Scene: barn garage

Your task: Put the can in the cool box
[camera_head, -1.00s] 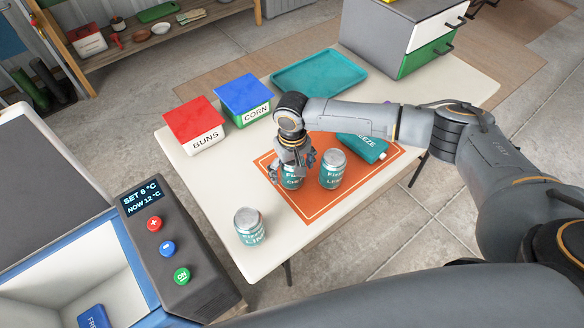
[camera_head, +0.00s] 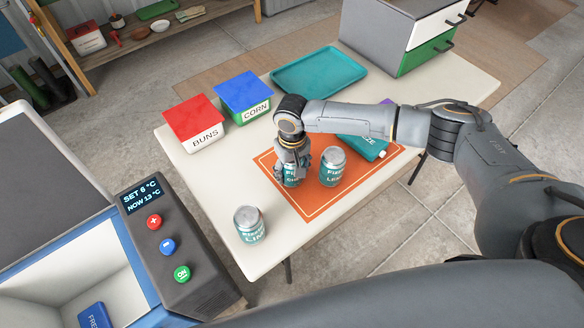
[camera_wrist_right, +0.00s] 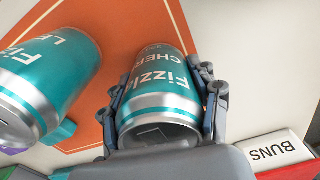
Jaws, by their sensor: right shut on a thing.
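My right gripper (camera_head: 291,172) is shut on a teal and silver can (camera_head: 291,181) that stands on the orange mat (camera_head: 308,207). In the right wrist view the fingers lie along both sides of this can (camera_wrist_right: 158,95), whose label begins "Fizz" and "CHER". A second can (camera_head: 331,166) stands just right of it on the mat, and a third can, marked "LIM" (camera_head: 250,225), stands at the table's front left. The open cool box (camera_head: 62,258) is at the lower left, with a blue pack (camera_head: 95,315) inside. My left gripper is not in view.
A control panel (camera_head: 165,235) with a display and three buttons stands at the cool box's right side. A red-lidded BUNS box (camera_head: 194,122), a blue-lidded CORN box (camera_head: 243,95), a teal tray (camera_head: 318,72) and a teal pouch (camera_head: 365,146) are on the white table.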

